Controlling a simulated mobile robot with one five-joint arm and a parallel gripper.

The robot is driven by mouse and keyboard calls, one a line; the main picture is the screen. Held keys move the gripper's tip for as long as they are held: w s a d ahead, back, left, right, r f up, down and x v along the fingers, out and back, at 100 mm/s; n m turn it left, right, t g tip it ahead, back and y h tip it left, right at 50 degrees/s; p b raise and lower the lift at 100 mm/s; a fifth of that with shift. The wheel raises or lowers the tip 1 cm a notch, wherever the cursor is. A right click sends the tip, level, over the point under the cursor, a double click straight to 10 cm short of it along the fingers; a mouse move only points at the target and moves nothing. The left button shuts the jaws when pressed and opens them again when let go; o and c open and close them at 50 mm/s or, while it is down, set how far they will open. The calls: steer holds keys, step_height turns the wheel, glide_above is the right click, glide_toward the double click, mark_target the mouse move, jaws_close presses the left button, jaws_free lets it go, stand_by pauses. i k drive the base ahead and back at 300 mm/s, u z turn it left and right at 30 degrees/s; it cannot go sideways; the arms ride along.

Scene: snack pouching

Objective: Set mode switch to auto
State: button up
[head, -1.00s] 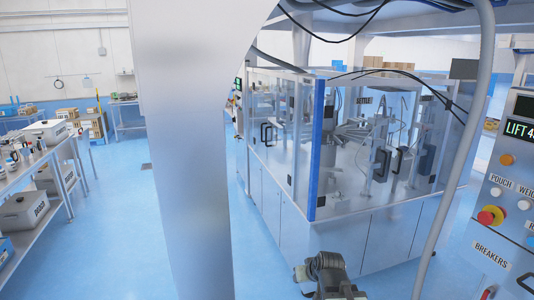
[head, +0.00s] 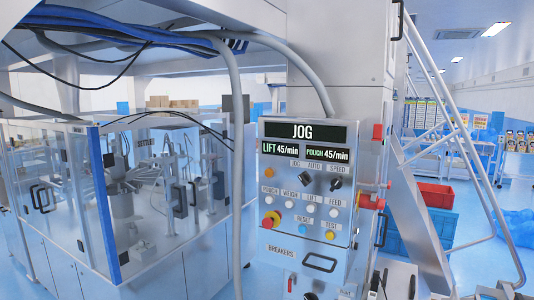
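The mode switch (head: 306,179) is a black knob on the grey control panel (head: 262,215), below the small labels JOG and AUTO. Its pointer is too small to read surely. The display (head: 304,132) above reads JOG. A second black knob (head: 336,183), under the label SPEED, sits just to its right. My gripper cannot be made out in the current head view, and nothing touches the switch.
A red emergency button (head: 270,221) and several small buttons sit below the knobs. A glazed machine enclosure (head: 150,200) stands left. A grey conduit (head: 237,150) runs down beside the panel. Metal stairs with a handrail (head: 465,140) and a red crate (head: 436,195) are at right.

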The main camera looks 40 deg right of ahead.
mark_target(305, 179)
steer(key=u, duration=0.3)
steer(key=k, duration=0.65)
steer(key=u, duration=0.2)
steer(key=i, duration=1)
steer(key=z, duration=0.05)
